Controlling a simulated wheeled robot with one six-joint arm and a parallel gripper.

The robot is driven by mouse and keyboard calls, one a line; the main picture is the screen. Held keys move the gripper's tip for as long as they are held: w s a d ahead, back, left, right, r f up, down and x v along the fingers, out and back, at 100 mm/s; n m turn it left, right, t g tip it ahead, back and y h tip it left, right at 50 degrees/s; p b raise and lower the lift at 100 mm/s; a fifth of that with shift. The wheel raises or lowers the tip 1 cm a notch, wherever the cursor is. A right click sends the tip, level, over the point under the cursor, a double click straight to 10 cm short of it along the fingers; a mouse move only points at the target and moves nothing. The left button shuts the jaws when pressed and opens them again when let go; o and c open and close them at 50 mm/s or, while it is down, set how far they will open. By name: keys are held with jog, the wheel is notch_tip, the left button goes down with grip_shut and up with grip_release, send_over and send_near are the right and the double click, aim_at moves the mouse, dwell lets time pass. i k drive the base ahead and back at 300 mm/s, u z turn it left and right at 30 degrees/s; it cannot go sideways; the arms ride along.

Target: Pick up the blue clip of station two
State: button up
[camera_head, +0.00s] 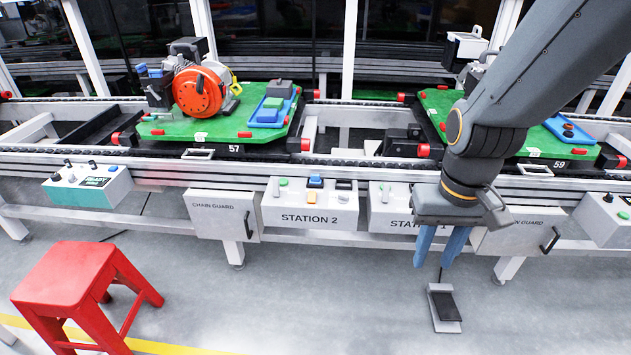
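The white box labelled STATION 2 (268,215) hangs on the front of the conveyor. A small blue piece (315,182) sits on its top, beside a dark piece and above an orange-yellow one; it looks like the blue clip, but it is too small to be sure. My gripper (437,258) hangs to the right of this box, in front of the neighbouring station box and chain guard. Its two blue fingers point down, apart, with nothing visible between them. My gripper and the blue piece are well apart.
A green pallet 57 (215,133) carries an orange reel (199,92) and a blue tray (265,122). Another green pallet (552,150), numbered 59, is partly behind my arm. A red stool (75,275) stands at lower left. A pedal (445,306) lies on the floor below my gripper.

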aim_at(314, 179)
jog(key=u, duration=0.5)
jog(key=i, duration=1.1)
jog(key=u, duration=0.55)
